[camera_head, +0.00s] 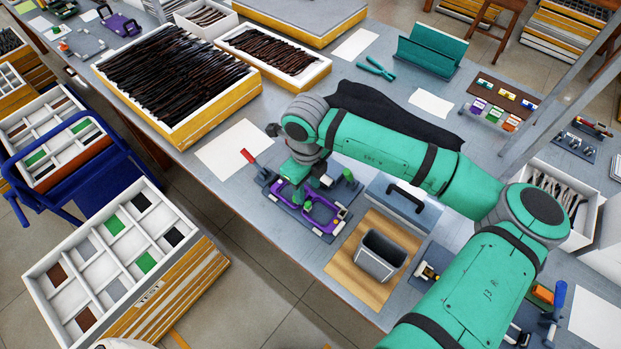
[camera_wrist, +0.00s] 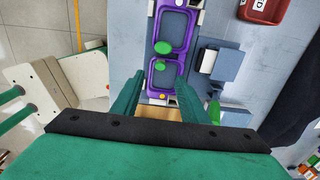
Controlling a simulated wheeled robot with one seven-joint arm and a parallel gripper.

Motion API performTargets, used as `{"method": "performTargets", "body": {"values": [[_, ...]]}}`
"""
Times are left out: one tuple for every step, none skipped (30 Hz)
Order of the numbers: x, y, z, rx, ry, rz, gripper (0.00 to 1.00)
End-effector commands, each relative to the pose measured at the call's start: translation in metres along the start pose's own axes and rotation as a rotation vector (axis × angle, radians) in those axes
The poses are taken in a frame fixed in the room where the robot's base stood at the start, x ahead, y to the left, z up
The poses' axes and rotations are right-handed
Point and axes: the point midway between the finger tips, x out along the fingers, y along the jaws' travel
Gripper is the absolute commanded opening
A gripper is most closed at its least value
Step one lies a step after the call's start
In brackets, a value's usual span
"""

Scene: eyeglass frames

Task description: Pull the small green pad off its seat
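A purple eyeglass-frame fixture (camera_head: 325,222) sits on the table below my gripper. In the wrist view its purple frame (camera_wrist: 186,32) runs up the middle, with two rounded openings. I cannot tell exactly how either is seated.
A grey open bin (camera_head: 380,256) on a wooden board and a grey box with a black handle (camera_head: 407,197) are close by on the right. White paper (camera_head: 232,148) lies left.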

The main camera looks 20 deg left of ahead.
Motion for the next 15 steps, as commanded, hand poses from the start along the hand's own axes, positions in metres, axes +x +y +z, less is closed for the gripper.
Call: {"method": "performTargets", "body": {"values": [[0.009, 0.001, 0.0, 0.0, 0.0, 0.004, 0.4], [0.015, 0.001, 0.0, 0.001, -0.001, 0.004, 0.4], [0.022, 0.001, -0.001, 0.002, 0.0, 0.004, 0.4], [0.027, 0.0, -0.001, 0.004, -0.001, 0.004, 0.4], [0.032, -0.001, -0.001, 0.006, -0.002, 0.004, 0.4], [0.038, -0.001, -0.002, 0.008, -0.002, 0.005, 0.4], [0.043, -0.002, -0.003, 0.01, -0.002, 0.004, 0.4], [0.047, -0.002, -0.004, 0.01, -0.002, 0.004, 0.4], [0.052, -0.001, -0.004, 0.01, -0.002, 0.004, 0.4], [0.056, -0.002, -0.004, 0.011, -0.002, 0.004, 0.4], [0.059, -0.002, -0.004, 0.011, -0.002, 0.003, 0.4], [0.063, -0.003, -0.004, 0.011, -0.002, 0.003, 0.4], [0.066, -0.002, -0.004, 0.011, -0.001, 0.003, 0.4], [0.068, -0.002, -0.004, 0.011, -0.001, 0.004, 0.4], [0.071, -0.002, -0.004, 0.011, -0.001, 0.003, 0.4]]}}
